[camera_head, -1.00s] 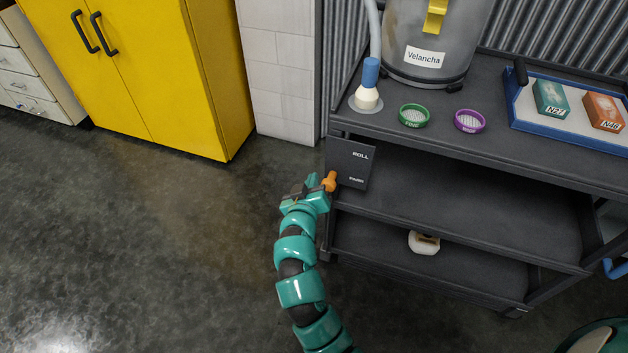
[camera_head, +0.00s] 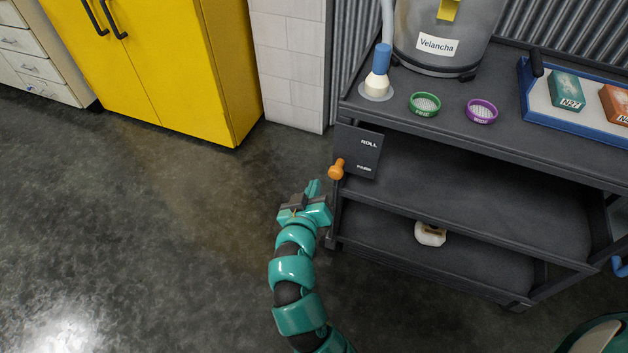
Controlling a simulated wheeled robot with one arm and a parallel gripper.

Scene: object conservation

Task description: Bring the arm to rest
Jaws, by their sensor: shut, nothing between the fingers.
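My teal arm rises from the bottom of the head view, and my gripper (camera_head: 303,199) is at its upper end, in front of the cart's left side. The gripper looks shut and holds nothing. It is apart from the orange lever (camera_head: 337,170), which sticks out from the dark panel (camera_head: 361,150) marked ROLL, just above and to the right. The fingertips are small and partly hidden by the gripper's body.
The dark cart (camera_head: 440,190) fills the right side. On top are a grey Velancha vessel (camera_head: 440,25), a blue-topped nozzle (camera_head: 380,70), a green ring (camera_head: 425,104), a purple ring (camera_head: 482,111) and a blue tray (camera_head: 560,121). Open floor (camera_head: 140,240) lies left, before a yellow cabinet (camera_head: 170,70).

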